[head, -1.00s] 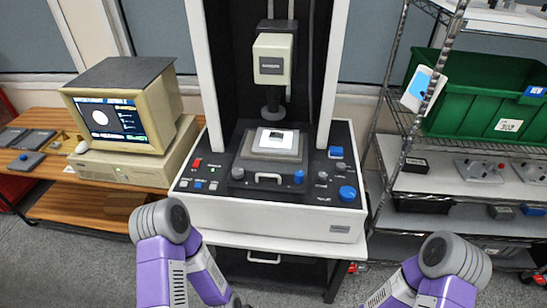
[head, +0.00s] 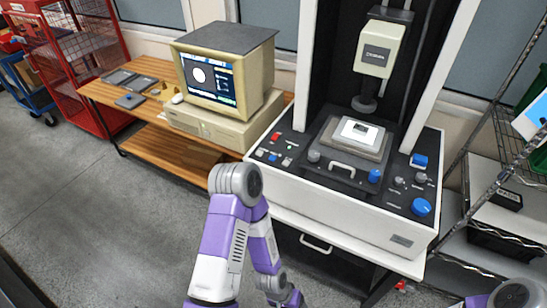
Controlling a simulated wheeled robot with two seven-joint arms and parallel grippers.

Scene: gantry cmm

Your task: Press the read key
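The measuring machine's control panel (head: 300,176) is on the right of centre, with small keys at its left end. These include a red key (head: 277,137), a blue key (head: 273,155) and pale keys (head: 260,152). The labels are too small to read, so I cannot tell which one is the read key. My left arm is folded in front of the machine, its elbow below the panel's left corner; its gripper is not in view. Only a bit of my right arm shows at the bottom right, without its gripper.
A probe head (head: 377,58) hangs over a stage with a pale part (head: 357,131). Blue knobs (head: 422,207) are at the panel's right. A computer monitor (head: 215,75) stands on a wooden bench (head: 135,70) to the left. A wire rack (head: 497,150) is at right.

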